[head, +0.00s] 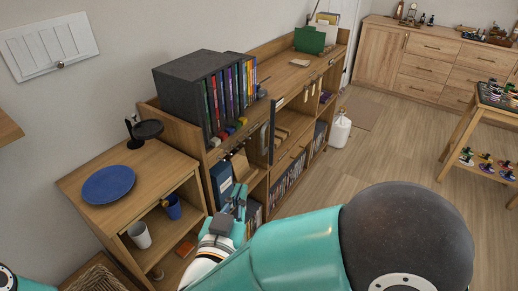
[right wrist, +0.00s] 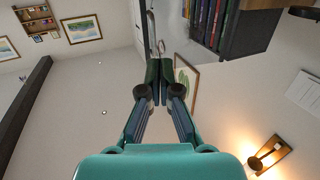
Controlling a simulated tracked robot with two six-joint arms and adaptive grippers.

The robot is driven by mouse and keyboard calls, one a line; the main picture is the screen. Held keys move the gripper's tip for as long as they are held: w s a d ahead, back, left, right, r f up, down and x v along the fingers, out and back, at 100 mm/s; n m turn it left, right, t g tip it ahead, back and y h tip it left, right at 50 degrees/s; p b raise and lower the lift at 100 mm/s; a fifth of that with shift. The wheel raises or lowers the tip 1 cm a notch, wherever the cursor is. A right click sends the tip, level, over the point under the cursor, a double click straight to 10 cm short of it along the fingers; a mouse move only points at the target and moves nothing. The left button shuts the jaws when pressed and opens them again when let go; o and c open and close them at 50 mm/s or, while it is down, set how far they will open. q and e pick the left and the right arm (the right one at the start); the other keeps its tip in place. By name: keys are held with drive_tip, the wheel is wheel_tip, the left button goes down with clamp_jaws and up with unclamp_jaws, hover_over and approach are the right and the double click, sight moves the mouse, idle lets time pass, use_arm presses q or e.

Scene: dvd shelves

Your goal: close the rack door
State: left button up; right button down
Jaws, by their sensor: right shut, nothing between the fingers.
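The wooden rack stands along the left wall in the head view; its top board (head: 285,78) is partly bare. A narrow dark upright panel (head: 271,132) stands out from its front and looks like the rack door seen nearly edge-on, partly open. In the right wrist view a dark upright edge (right wrist: 146,32), possibly this door, rises just beyond my fingers. My right gripper (head: 238,198) is shut and empty in front of the lower shelves; its closed fingertips also show in the right wrist view (right wrist: 159,75). I cannot tell whether it touches the door. My left gripper is out of view.
A dark case of discs (head: 190,90) stands on the rack. A low cabinet with a blue plate (head: 108,184), a white cup (head: 139,235) and a blue cup (head: 172,207) is at the left. A white jug (head: 340,130) stands on the floor.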

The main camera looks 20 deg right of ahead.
drive_tip(key=r, duration=0.2)
drive_tip(key=h+p, duration=0.1)
drive_tip(key=p, duration=0.3)
approach(262, 145)
drive_tip(key=shift+m, duration=0.3)
drive_tip(key=x, duration=0.7)
drive_tip(key=shift+w, duration=0.1)
drive_tip(key=shift+w, duration=0.1)
